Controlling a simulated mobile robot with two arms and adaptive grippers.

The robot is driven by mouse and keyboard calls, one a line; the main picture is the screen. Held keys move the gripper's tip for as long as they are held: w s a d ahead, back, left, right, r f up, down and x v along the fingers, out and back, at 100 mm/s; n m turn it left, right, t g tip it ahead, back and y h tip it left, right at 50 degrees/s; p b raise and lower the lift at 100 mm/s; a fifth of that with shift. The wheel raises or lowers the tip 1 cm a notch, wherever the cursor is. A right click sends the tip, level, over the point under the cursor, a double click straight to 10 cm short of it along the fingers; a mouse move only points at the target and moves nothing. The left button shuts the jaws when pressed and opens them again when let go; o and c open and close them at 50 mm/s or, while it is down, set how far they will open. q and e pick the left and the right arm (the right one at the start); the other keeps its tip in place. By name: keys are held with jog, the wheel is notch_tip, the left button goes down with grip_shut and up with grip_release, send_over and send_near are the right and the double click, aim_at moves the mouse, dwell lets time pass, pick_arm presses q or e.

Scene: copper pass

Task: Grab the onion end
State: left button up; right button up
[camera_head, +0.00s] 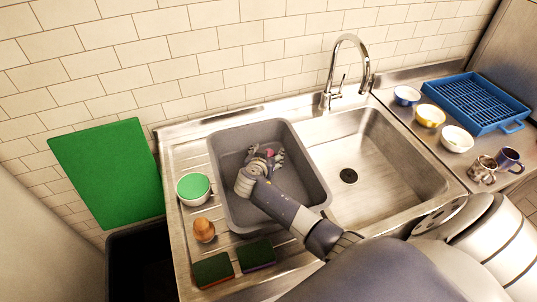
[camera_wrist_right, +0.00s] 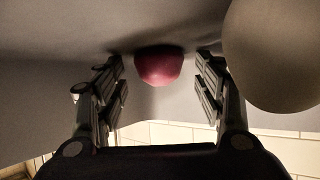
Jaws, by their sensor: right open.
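The onion end (camera_wrist_right: 159,66) is a small rounded purple-red piece. In the right wrist view it sits ahead of the fingers, centred between them. In the head view a bit of it (camera_head: 270,153) shows by the fingertips, inside the grey basin (camera_head: 220,196). My right gripper (camera_head: 275,155) reaches down into the basin and is open, with the onion end between or just beyond its fingertips. Its two fingers (camera_wrist_right: 162,74) stand apart on either side of the piece, and no clear contact shows. My left gripper is not in view.
A white tub with a green top (camera_head: 193,187), an orange-brown object (camera_head: 204,230) and two sponges (camera_head: 213,270) (camera_head: 256,255) lie left and front of the basin. The steel sink (camera_head: 393,178) with its tap (camera_head: 331,88) is right. Bowls (camera_head: 430,116), mugs (camera_head: 509,159) and a blue rack (camera_head: 476,102) stand farther right.

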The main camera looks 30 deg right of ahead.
jog(key=c, duration=0.9)
